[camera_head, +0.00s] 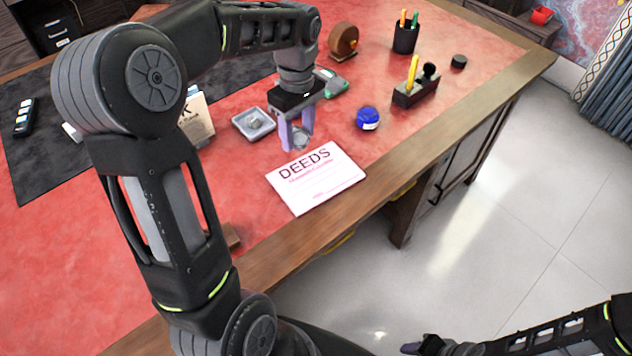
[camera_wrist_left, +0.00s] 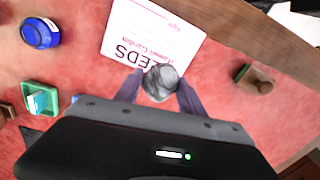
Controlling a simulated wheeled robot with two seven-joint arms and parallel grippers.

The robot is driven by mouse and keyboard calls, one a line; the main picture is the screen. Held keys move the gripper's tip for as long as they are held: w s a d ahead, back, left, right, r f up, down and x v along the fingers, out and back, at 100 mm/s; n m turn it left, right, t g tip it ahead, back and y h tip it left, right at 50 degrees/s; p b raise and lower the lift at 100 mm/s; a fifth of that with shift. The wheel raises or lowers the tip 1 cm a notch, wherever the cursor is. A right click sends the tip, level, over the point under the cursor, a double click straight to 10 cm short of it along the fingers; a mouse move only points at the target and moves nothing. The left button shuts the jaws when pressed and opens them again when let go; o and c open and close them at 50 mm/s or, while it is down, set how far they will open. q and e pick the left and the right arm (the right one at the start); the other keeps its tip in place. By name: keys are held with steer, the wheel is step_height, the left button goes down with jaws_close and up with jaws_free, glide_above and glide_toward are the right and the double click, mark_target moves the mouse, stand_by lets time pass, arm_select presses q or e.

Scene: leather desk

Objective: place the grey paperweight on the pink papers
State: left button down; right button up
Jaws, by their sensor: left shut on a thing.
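The grey paperweight (camera_wrist_left: 160,83) is a rounded grey lump between the two purple fingers of my left gripper (camera_head: 297,139). The gripper is shut on it, and it also shows between the fingertips in the head view (camera_head: 299,141). The pink papers (camera_head: 316,179) are a pale pink-white sheet stack marked "DEEDS", lying on the red desk top near its front edge. The paperweight is at the far edge of the papers; in the wrist view it overlaps the papers (camera_wrist_left: 152,32) at the title. I cannot tell its height. My right gripper (camera_head: 423,346) is at the bottom edge, partly cut off.
A blue round jar (camera_head: 367,118) stands right of the papers. A small grey tray (camera_head: 254,123) is left of the gripper. The desk's wooden front edge is close.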

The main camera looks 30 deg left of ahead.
arm_select(q)
steer(key=shift+s+a+n, duration=0.2)
steer(key=shift+n, duration=0.1)
glide_above(298, 173)
steer(key=shift+f, duration=3.1)
steer(key=shift+f+p, duration=0.3)
steer(key=shift+f, duration=1.6)
steer(key=shift+f, duration=0.2)
steer(key=c, duration=0.7)
jaws_free()
